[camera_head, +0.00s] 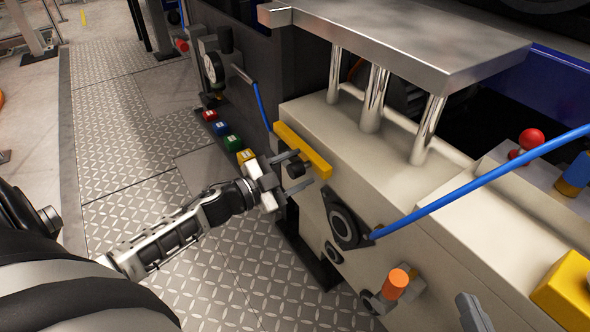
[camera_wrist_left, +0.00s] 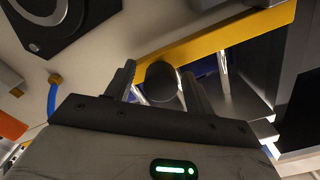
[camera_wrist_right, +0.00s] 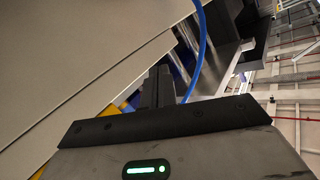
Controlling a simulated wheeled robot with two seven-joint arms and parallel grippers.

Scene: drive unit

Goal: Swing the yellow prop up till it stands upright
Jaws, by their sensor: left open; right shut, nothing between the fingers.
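The yellow prop (camera_head: 303,150) is a flat bar lying along the upper front edge of the cream machine body, not upright. It also shows in the left wrist view (camera_wrist_left: 222,32). A dark round knob (camera_wrist_left: 160,83) stands out near the prop's lower end. My left gripper (camera_head: 290,172) is at that end, open, with the knob between its fingers; I cannot tell whether they touch it. My right gripper (camera_wrist_right: 158,86) is shut and empty, near a cream panel. In the head view only a grey part, apparently its tip, shows at the bottom right.
A metal plate (camera_head: 410,38) on steel posts stands above the cream body (camera_head: 400,190). A blue hose (camera_head: 480,183) crosses at the right. An orange knob (camera_head: 396,282), a red ball knob (camera_head: 531,139) and a yellow block (camera_head: 566,290) are nearby. Tread-plate floor lies at left.

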